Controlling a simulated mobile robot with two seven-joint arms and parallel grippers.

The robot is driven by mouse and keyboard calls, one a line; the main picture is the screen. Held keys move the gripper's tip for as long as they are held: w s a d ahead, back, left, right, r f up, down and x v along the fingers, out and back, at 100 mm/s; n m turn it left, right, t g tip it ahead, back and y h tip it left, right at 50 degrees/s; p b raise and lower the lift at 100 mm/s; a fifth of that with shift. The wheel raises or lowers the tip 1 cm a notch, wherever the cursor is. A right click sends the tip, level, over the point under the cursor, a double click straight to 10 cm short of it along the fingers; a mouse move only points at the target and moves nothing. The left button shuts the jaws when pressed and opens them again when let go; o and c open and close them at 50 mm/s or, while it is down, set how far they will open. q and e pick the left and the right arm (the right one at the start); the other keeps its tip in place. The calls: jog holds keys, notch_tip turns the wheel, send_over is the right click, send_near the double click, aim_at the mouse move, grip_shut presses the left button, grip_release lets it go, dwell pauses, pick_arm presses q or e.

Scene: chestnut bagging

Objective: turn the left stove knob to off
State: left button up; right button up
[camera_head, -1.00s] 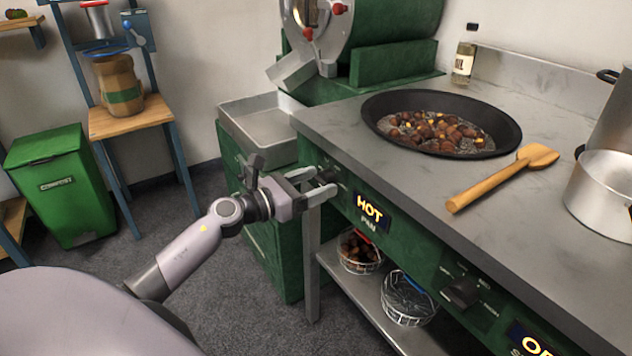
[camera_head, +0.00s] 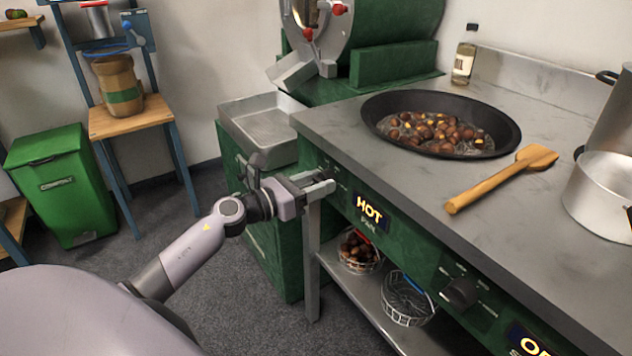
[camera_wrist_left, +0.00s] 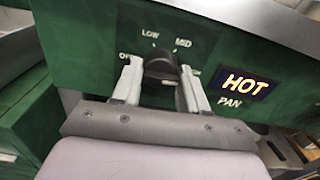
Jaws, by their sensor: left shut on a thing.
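The left stove knob (camera_wrist_left: 161,66) is a dark round knob on the green front panel, with OFF, LOW and MID marks around it in the left wrist view. My left gripper (camera_wrist_left: 162,85) is shut on the knob, one finger on each side; it also shows at the stove front in the head view (camera_head: 325,184). A lit HOT sign (camera_head: 369,211) with PAN under it is right of the knob, and it shows in the wrist view (camera_wrist_left: 246,84). The knob is mostly hidden by the fingers in the head view. My right gripper is not in view.
A black pan (camera_head: 375,107) with chestnuts sits on the grey counter (camera_head: 350,125). A wooden spatula (camera_head: 490,186) and a pot (camera_head: 600,195) are to the right. Another knob (camera_head: 460,292) is farther right on the panel. Wire baskets (camera_head: 408,300) stand on the shelf below.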

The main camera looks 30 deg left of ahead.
pick_arm(q)
jog(key=n+p, duration=0.1)
jog(key=n, duration=0.2)
jog(key=shift+r+p, duration=0.1)
jog(key=shift+p, duration=0.2)
jog(key=n+p, duration=0.2)
jog(key=n, duration=0.2)
jog(key=shift+n, duration=0.4)
jog(key=n+p, duration=0.2)
jog(key=n, duration=0.1)
jog(key=shift+n, duration=0.3)
jog(key=n+p, duration=0.1)
jog(key=n, duration=0.1)
jog(key=shift+n+p, duration=0.3)
jog(key=n+p, duration=0.1)
jog(key=n, duration=0.1)
jog(key=shift+n, duration=0.4)
jog(key=n+p, duration=0.2)
jog(key=n, duration=0.2)
jog(key=shift+n, duration=0.3)
jog(key=shift+n+p, duration=0.6)
jog(key=shift+n, duration=0.3)
jog(key=n+p, duration=0.1)
jog(key=n, duration=0.2)
jog(key=shift+n, duration=0.3)
jog(key=n+p, duration=0.1)
jog(key=n, duration=0.2)
jog(key=shift+n, duration=0.3)
jog(key=n, duration=0.4)
jog(key=shift+n+p, duration=0.4)
